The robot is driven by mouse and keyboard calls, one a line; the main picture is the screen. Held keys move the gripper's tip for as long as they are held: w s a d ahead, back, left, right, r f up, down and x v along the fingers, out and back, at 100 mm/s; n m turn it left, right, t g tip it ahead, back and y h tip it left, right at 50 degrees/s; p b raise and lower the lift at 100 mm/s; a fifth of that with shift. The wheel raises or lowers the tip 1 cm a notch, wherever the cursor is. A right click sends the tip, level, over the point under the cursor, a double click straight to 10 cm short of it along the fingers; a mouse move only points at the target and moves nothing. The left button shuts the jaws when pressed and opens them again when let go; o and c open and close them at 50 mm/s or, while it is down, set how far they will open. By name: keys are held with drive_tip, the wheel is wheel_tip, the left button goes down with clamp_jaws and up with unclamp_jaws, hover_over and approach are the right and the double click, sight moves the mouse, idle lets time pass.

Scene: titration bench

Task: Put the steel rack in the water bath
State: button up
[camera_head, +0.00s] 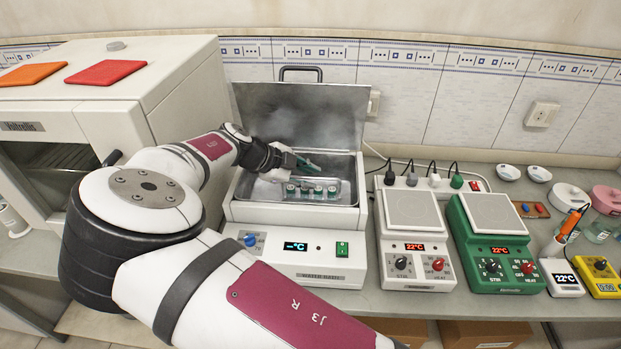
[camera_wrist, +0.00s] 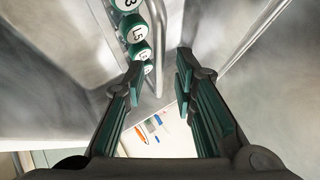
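The water bath (camera_head: 296,258) stands in the middle of the bench with its steel lid (camera_head: 305,118) raised. The steel rack (camera_head: 319,198) is inside the basin and holds several green-capped, labelled vials (camera_head: 312,188). It looks level, but its base is hidden. My gripper (camera_head: 306,164) is over the basin, behind and above the vials.
A white stirrer (camera_head: 408,240) and a green stirrer (camera_head: 490,240) stand right of the bath. A large white cabinet (camera_head: 110,95) is on the left. Cables and a power strip (camera_head: 430,182) run behind the stirrers. Small dishes and bottles are at the far right.

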drive_tip(key=v, duration=0.6)
drive_tip(key=s+d+r+n+g+y, duration=0.2)
drive_tip(key=s+d+r+n+y, duration=0.15)
drive_tip(key=d, duration=0.55)
drive_tip(key=s+d+r+n+g+y, duration=0.3)
drive_tip(key=s+d+r, duration=0.15)
drive_tip(key=d, duration=0.35)
drive_tip(key=s+d+r+n+t, duration=0.1)
drive_tip(key=s+d+r+n, duration=0.2)
drive_tip(key=s, duration=0.4)
drive_tip(key=s+d+r+n+t+y, duration=0.1)
drive_tip(key=s+d+r+n+t, duration=0.1)
drive_tip(key=s+r+n, duration=0.3)
drive_tip(key=s+d+r+n+t, duration=0.2)
drive_tip(key=s+d+r+n, duration=0.2)
drive_tip(key=s, duration=0.7)
drive_tip(key=shift+d+r+n+b, duration=0.25)
drive_tip(key=shift+r+n+b, duration=0.25)
drive_tip(key=shift+n, duration=0.55)
drive_tip(key=shift+r+y, duration=0.15)
drive_tip(key=shift+y, duration=0.1)
